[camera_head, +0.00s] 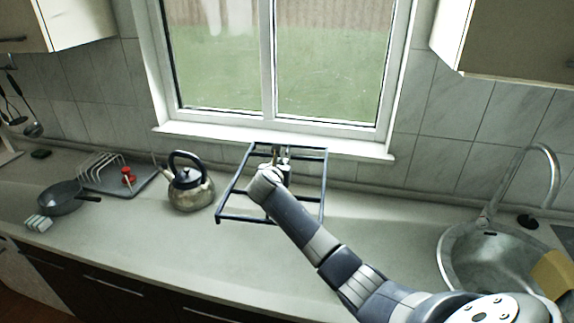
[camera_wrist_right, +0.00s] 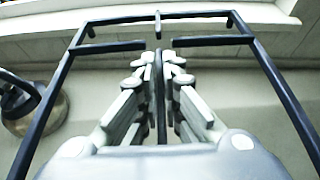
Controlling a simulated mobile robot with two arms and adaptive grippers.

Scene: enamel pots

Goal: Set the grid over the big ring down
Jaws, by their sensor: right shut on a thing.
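The grid is a dark blue square frame (camera_head: 325,188) in the head view, above the counter below the window. In the right wrist view its side bar (camera_wrist_right: 275,75) runs from the far crossbar toward the camera. My right gripper (camera_head: 277,162) is shut on a thin middle bar of the grid, seen between its fingers in the right wrist view (camera_wrist_right: 158,62). The frame looks roughly level; I cannot tell whether it touches the counter. I cannot make out a big ring beneath it. My left gripper is not in view.
A metal kettle (camera_head: 190,194) stands close to the left of the grid. A sink (camera_head: 480,258) with a tap is at right. The front counter (camera_head: 200,255) is clear.

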